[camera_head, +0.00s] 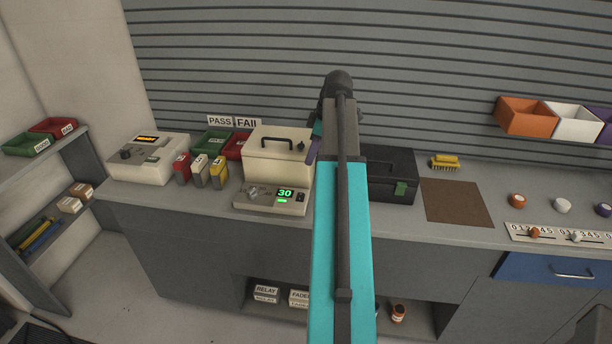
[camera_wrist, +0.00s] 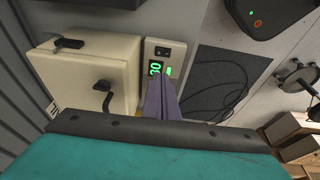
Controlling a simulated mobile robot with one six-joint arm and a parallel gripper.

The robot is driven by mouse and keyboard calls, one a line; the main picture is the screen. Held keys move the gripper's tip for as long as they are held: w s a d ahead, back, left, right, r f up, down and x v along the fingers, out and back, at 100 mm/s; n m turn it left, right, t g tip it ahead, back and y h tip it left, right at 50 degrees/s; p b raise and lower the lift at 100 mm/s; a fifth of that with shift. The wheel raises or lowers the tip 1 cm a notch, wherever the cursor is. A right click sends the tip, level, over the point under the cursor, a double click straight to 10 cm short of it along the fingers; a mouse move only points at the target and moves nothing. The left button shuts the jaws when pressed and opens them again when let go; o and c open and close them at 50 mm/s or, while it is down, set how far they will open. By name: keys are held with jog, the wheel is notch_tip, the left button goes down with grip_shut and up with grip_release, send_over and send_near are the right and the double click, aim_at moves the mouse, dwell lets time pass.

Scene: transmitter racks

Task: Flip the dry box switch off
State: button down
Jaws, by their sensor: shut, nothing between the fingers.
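The dry box (camera_head: 280,165) is a cream box with a dark lid handle, standing on the counter left of my arm. Its front panel (camera_head: 262,203) has a knob, a lit green "30" display (camera_head: 286,193) and a small dark switch (camera_head: 300,197) at the right end. In the wrist view the box (camera_wrist: 85,75) lies left, with the dark switch (camera_wrist: 163,51) near the panel's top end. My gripper (camera_wrist: 160,84) is shut and empty; its purple fingers cover part of the panel below the display. I cannot tell whether they touch it. My arm mostly hides the gripper in the head view.
A black case (camera_head: 388,178) stands right of my arm. A cream device (camera_head: 150,158) and several small coloured boxes stand left. A brown mat (camera_head: 456,201) and a yellow brush (camera_head: 445,162) lie farther right. A slatted wall (camera_head: 400,80) rises behind the counter.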

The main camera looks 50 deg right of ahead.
jog(key=shift+f, duration=0.15)
jog(key=p, duration=0.3)
send_over(300, 194)
jog(key=s, duration=0.2)
jog(key=shift+w+f, duration=0.15)
jog(key=shift+f, duration=2.15)
jog(key=shift+w+f, duration=0.1)
jog(key=shift+f, duration=2.2)
jog(key=shift+w+d+f+p, duration=0.1)
jog(key=shift+f+p, duration=0.4)
jog(key=shift+f, duration=0.5)
jog(key=shift+w+d+f+p, duration=0.1)
jog(key=shift+f+p, duration=0.4)
jog(key=shift+f, duration=0.5)
